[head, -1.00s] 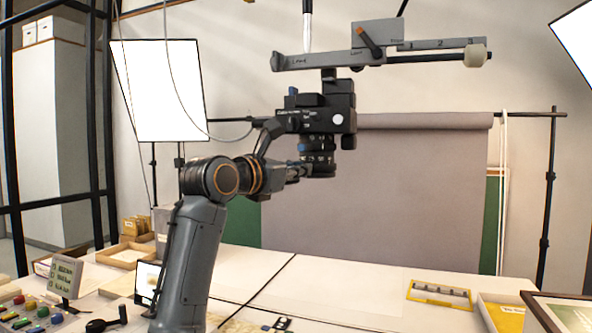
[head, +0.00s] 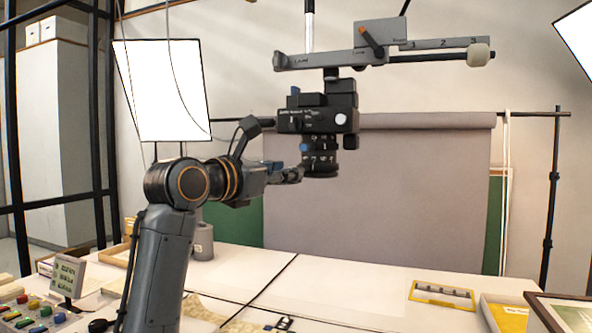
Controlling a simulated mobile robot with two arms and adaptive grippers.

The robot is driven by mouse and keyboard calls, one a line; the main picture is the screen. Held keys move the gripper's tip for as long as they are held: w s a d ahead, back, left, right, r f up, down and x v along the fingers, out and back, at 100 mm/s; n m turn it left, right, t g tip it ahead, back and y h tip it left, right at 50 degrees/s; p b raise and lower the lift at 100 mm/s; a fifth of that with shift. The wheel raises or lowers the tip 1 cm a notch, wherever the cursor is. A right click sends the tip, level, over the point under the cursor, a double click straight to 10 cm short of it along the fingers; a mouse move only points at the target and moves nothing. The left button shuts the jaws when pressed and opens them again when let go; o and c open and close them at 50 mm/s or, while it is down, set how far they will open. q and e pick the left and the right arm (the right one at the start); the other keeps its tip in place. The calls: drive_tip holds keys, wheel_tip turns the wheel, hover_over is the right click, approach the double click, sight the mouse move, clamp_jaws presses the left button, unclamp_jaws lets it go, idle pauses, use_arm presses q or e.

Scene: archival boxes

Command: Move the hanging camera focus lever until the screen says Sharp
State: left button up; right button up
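The hanging black camera (head: 318,112) points its lens (head: 322,162) downward below an overhead rail. A small blue piece (head: 304,147), possibly the focus lever, shows on the left side of the lens.
The rail (head: 330,61) with an orange lever (head: 370,42) and a pale knob (head: 478,55) is above the camera. Colored buttons (head: 35,312) are at lower left. A yellow-framed item (head: 442,294) lies on the white table (head: 340,285). Free air is right of the lens.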

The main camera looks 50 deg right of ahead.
drive_tip(key=a, duration=0.6)
drive_tip(key=shift+s+a, duration=0.15)
drive_tip(key=shift+s, duration=0.05)
drive_tip(key=shift+w, duration=0.1)
idle(0.4)
